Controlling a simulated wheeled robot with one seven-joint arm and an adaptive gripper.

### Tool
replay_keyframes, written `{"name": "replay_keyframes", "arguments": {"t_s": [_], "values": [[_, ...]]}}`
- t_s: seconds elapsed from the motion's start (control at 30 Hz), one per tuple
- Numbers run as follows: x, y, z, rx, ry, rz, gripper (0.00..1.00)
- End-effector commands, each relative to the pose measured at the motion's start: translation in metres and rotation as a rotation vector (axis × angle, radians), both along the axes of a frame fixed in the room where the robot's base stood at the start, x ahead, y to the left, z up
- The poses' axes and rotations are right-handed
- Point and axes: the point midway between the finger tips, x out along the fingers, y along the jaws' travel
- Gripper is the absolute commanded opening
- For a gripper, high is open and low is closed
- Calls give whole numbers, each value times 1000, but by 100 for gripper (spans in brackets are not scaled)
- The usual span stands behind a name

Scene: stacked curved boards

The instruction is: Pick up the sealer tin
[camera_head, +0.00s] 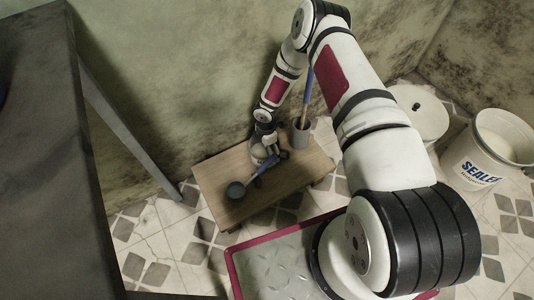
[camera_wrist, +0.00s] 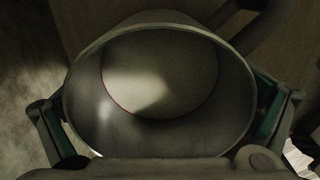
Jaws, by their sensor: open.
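A small open tin (camera_head: 257,155) stands on the low wooden table, partly hidden by my gripper (camera_head: 268,147). In the wrist view a round, empty-looking tin (camera_wrist: 160,75) fills most of the picture, with its open mouth facing the camera. My gripper (camera_wrist: 165,130) is open, with one finger on each side of this tin; contact cannot be told. No label shows on the small tin. A large white bucket (camera_head: 487,148) at the right carries the printed word "SEALER" and stands on the floor, well away from my gripper.
A white lidded bucket (camera_head: 420,110) stands behind my arm. A dark table (camera_head: 50,170) fills the left. The wall is close behind.

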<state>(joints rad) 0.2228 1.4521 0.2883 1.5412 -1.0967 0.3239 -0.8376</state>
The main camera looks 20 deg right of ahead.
Motion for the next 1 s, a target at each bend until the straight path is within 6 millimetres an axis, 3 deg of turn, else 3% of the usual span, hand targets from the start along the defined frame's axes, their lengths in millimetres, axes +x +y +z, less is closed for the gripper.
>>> {"name": "replay_keyframes", "arguments": {"t_s": [0.07,0.2,0.27,0.3,0.67,1.0], "values": [[0,0,1,0,0,0,100],[0,0,1,0,0,0,68],[0,0,1,0,0,0,55],[0,0,1,0,0,0,52],[0,0,3,0,0,0,52],[1,0,24,0,-1,-1,52]]}}
